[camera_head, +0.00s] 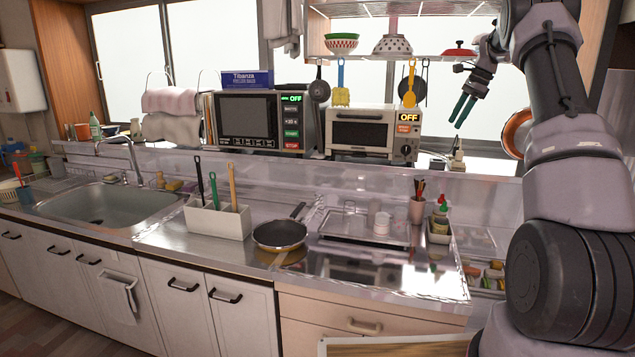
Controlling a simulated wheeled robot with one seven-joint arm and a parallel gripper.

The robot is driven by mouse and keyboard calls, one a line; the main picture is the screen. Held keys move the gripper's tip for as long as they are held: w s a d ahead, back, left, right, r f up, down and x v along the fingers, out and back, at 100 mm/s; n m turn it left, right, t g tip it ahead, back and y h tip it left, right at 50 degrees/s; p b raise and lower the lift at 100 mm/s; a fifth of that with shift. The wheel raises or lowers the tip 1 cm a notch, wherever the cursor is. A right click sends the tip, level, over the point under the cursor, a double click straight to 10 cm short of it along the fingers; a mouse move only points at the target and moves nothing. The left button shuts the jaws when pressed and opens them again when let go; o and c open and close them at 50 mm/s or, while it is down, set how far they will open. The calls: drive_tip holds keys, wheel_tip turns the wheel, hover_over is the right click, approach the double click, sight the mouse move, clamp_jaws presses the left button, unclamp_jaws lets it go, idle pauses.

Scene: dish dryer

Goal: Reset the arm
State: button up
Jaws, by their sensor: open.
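My arm rises along the right side of the head view and folds over at the top. My gripper (463,110) hangs at the upper right, its two green-tipped fingers pointing down and to the left. The fingers are apart and nothing shows between them. It is in the air in front of the window, below the wall shelf and to the right of the toaster oven. It appears to touch nothing.
A toaster oven (360,133) and microwave (248,118) stand on the back ledge. A frying pan (280,234) and white utensil box (217,221) sit on the counter, right of the sink (105,203). An orange pan (516,134) hangs near my arm. The shelf (400,57) is close above.

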drive_tip(key=s+a+r+n+t, duration=0.1)
drive_tip(key=s+a+r+n, duration=0.1)
drive_tip(key=s+a+r, duration=0.35)
drive_tip(key=s+a+r+n+t+h, duration=0.1)
drive_tip(key=s+a+r+n, duration=0.2)
drive_tip(key=s, duration=0.5)
drive_tip(key=s+a+r+n, duration=0.2)
drive_tip(key=s+a+r, duration=0.3)
drive_tip(key=s, duration=0.2)
drive_tip(key=s+a+f+n+t, duration=0.1)
drive_tip(key=s+a+f+n, duration=0.1)
drive_tip(key=s, duration=0.6)
drive_tip(key=s+a+f+n+t, duration=0.1)
drive_tip(key=s+a+f+n, duration=0.1)
drive_tip(key=s, duration=0.6)
drive_tip(key=s+a+f+n+t, duration=0.1)
drive_tip(key=s+a+f+n, duration=0.1)
drive_tip(key=s, duration=0.6)
drive_tip(key=shift+a+f+n+h, duration=0.4)
drive_tip(key=shift+f+n, duration=0.3)
drive_tip(key=shift+n, duration=0.1)
